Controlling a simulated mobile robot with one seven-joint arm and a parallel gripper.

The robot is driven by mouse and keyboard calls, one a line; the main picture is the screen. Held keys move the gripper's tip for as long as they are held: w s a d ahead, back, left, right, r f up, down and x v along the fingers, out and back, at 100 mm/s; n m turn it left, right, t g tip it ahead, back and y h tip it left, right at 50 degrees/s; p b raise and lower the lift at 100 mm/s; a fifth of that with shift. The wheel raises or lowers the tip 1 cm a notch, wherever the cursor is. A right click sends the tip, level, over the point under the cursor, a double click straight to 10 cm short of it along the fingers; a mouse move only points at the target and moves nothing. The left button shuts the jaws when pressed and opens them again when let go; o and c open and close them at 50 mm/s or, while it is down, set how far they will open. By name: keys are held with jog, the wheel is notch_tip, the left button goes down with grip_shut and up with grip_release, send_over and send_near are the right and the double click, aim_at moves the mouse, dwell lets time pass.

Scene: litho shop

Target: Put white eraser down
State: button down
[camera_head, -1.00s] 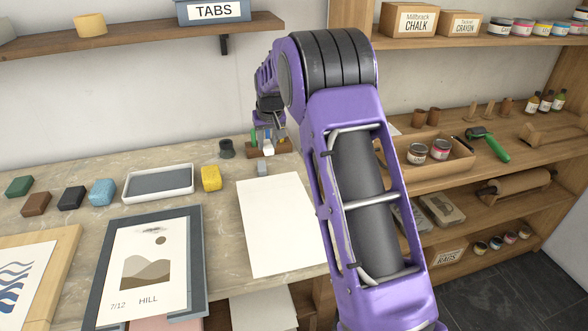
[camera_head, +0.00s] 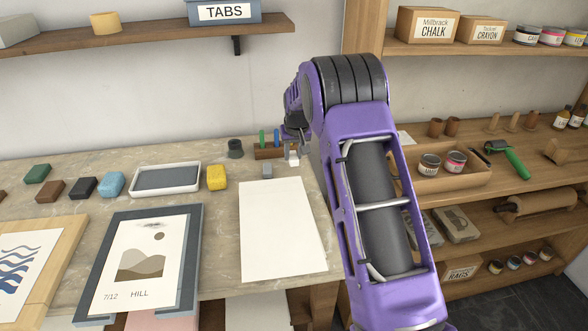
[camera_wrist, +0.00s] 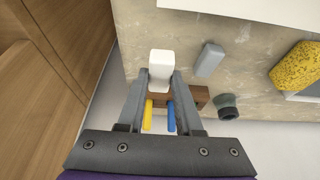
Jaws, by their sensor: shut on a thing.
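The white eraser (camera_wrist: 161,66) is a small upright-looking block between the fingertips of my gripper (camera_wrist: 161,80) in the wrist view. The gripper is shut on it. In the head view a small white part of the eraser (camera_head: 293,154) shows at the gripper, beside the right end of the wooden holder; my arm covers most of the gripper. I cannot tell whether the eraser touches the counter (camera_head: 225,235).
A grey block (camera_wrist: 209,59) lies close to the eraser. The wooden holder (camera_head: 268,154) with coloured sticks and a dark cup (camera_head: 235,148) stand nearby. A yellow sponge (camera_head: 217,177) and white paper (camera_head: 280,230) lie farther off. A shelf unit stands to the right.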

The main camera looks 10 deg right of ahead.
aim_at(293, 165)
jog(key=shift+f, duration=2.8)
jog(key=c, duration=0.6)
grip_release()
jog(key=shift+r, duration=0.1)
jog(key=shift+r, duration=0.4)
jog(key=v, duration=1.1)
jog(key=shift+s+r, duration=0.25)
